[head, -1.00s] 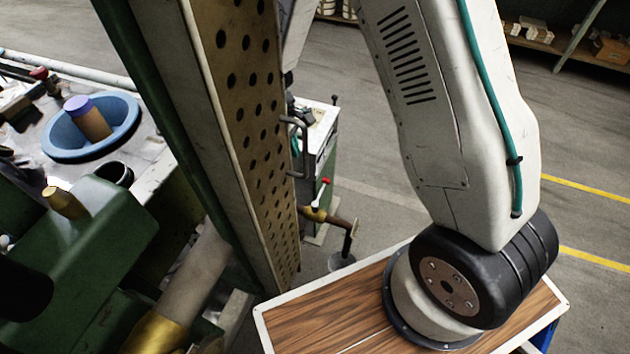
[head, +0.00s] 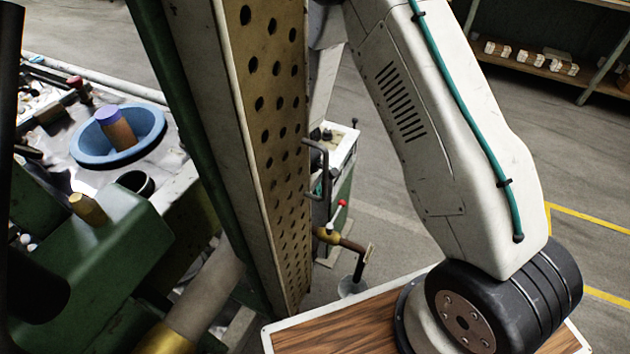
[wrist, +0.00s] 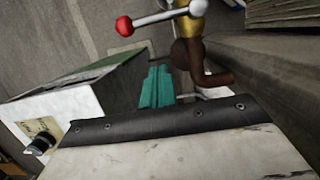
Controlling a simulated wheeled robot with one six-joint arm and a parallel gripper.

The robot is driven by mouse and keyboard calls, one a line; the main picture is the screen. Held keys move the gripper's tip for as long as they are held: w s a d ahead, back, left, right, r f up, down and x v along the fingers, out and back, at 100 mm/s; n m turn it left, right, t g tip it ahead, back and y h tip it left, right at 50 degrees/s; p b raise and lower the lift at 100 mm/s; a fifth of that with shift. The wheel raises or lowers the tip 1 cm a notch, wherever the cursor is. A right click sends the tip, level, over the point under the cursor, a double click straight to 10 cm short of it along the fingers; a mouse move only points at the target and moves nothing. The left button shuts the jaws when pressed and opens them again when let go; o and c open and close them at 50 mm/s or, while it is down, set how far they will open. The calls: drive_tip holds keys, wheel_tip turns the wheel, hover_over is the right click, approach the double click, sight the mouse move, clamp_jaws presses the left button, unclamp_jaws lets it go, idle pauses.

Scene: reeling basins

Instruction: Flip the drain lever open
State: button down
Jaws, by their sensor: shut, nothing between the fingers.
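The drain lever (head: 337,216) is a thin pale rod with a red ball at its tip. It rises from a brass valve (head: 326,236) on a brown pipe, right of the perforated column. In the wrist view the lever (wrist: 158,18) runs left from the brass valve (wrist: 192,22) to its red ball, at the top. My gripper (wrist: 157,85) shows there as teal fingers, closed together, beyond a white housing with a black edge. The fingers appear apart from the lever, below it in the picture.
A tall perforated column (head: 262,130) stands left of the valve, with a dark handle (head: 318,165) on its edge. A white-topped green cabinet (head: 343,150) stands behind the valve. A blue basin (head: 150,125) sits on the left bench. Open floor lies to the right.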

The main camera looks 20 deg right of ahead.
sight(336, 215)
drive_tip(key=shift+s+d+f, duration=0.65)
drive_tip(key=shift+s+d, duration=0.15)
drive_tip(key=shift+s+d+f, duration=0.6)
drive_tip(key=shift+s+d, duration=0.15)
